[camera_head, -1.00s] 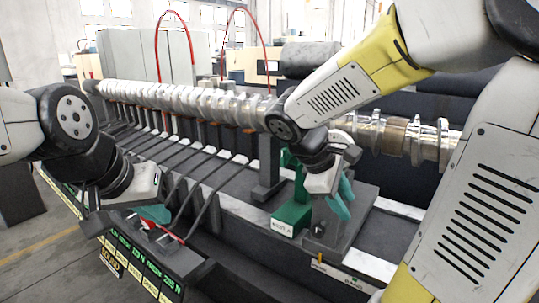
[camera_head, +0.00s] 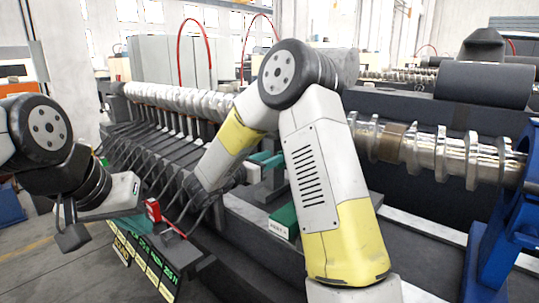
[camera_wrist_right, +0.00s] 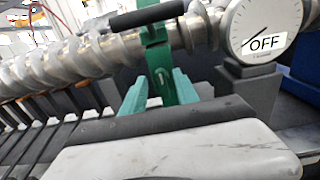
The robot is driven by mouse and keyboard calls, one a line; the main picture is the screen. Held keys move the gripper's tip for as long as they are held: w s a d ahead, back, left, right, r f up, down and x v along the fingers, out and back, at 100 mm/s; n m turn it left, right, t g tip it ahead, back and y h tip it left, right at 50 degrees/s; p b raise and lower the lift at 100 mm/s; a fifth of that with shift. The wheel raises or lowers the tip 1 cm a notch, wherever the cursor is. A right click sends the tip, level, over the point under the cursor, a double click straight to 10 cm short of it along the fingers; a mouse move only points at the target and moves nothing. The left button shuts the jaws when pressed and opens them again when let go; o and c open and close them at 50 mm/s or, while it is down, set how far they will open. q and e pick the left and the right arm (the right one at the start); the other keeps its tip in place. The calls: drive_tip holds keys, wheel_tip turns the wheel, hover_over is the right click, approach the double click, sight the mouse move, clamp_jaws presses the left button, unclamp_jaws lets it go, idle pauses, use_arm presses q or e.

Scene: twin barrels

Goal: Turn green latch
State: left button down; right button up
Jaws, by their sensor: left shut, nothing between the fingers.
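The green latch (camera_wrist_right: 160,68) stands upright in the right wrist view, with a dark handle (camera_wrist_right: 146,16) across its top, beside the metal shaft. In the head view its labelled green base (camera_head: 284,222) shows, but my right forearm covers part of this area. My right gripper (camera_wrist_right: 160,92) is open, with one teal finger on each side of the latch in the picture; I cannot tell whether they touch it. Its teal fingers also show in the head view (camera_head: 267,160). My left gripper (camera_head: 134,224) is shut and empty, at the left near a red lever.
A dial (camera_wrist_right: 264,35) reading OFF stands right of the latch. The crankshaft (camera_head: 430,151) runs behind it. The red lever (camera_head: 153,210) sits above a panel with green text (camera_head: 150,262). A blue stand (camera_head: 500,220) is at the right edge. Dark rods line the left side.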

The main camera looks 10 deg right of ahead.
sight(280, 152)
drive_tip(key=x, duration=0.5)
drive_tip(key=shift+c, duration=0.3)
drive_tip(key=shift+s, duration=0.1)
clamp_jaws()
